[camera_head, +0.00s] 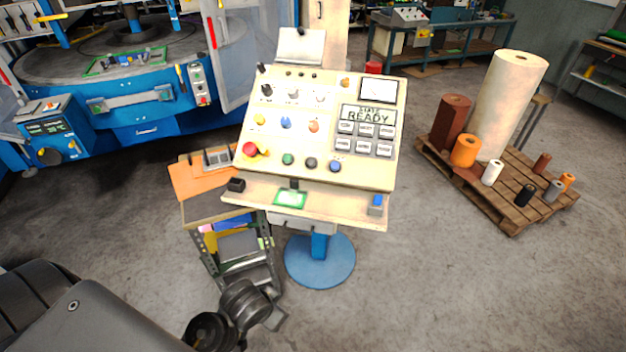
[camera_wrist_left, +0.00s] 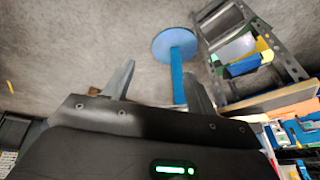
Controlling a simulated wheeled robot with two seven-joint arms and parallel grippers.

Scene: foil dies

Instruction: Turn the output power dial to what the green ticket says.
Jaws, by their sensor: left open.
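The cream control console (camera_head: 270,180) stands in the middle of the head view. Its sloped face has a row of small knobs near the top, a black one (camera_head: 267,90) at the left and paler ones beside it. Labels are too small to read, so I cannot tell which is the output power dial. A green-bordered ticket (camera_head: 290,199) lies on the front ledge; its writing is unreadable. My left gripper (camera_wrist_left: 158,88) is open and empty in the wrist view, with floor and the console's blue pedestal (camera_wrist_left: 178,75) beyond the fingers. My right gripper is out of view.
A red mushroom button (camera_head: 250,149) and several coloured buttons fill the lower face. A shelf cart (camera_head: 195,215) stands at the console's left. A pallet (camera_head: 510,210) with rolls stands at right. Floor between is clear.

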